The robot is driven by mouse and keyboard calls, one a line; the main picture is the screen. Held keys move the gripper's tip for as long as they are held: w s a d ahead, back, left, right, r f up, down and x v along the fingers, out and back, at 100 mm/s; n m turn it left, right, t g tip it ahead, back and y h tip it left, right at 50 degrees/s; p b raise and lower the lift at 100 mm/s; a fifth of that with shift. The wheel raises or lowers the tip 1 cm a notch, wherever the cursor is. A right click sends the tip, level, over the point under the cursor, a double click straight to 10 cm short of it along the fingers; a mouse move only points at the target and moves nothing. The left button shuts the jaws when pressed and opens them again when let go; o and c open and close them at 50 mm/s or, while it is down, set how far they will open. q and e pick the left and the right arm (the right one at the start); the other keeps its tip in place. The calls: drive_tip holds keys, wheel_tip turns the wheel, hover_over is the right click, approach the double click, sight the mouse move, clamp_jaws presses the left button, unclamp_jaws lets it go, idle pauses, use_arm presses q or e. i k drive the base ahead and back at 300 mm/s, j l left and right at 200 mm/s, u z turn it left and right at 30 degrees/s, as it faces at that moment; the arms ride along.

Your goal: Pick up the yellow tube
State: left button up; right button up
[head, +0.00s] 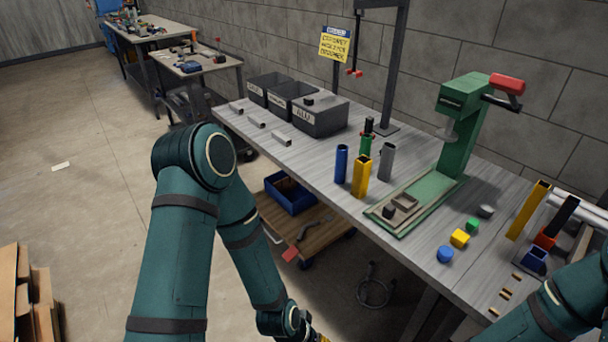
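A short yellow square tube (360,178) stands upright on the grey workbench (312,165), open at the top. A blue tube (341,164) stands to its left, a green tube (365,146) with a black part in it behind, and a grey tube (387,162) to its right. A longer yellow tube (528,211) stands tilted at the right end of the bench.
A green press (460,130) with a red handle stands on a green base right of the tubes. Grey bins (320,117) stand at the back left. Small coloured pieces, including a yellow block (460,238), lie at the right. A wooden cart (316,225) with a blue bin is below.

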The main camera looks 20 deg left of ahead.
sight(362, 165)
drive_tip(key=u, duration=0.25)
drive_tip(key=z, duration=0.65)
drive_tip(key=i+j+z, duration=0.1)
drive_tip(key=j+z, duration=1.05)
drive_tip(key=j, duration=0.7)
drive_tip(key=k, duration=0.05)
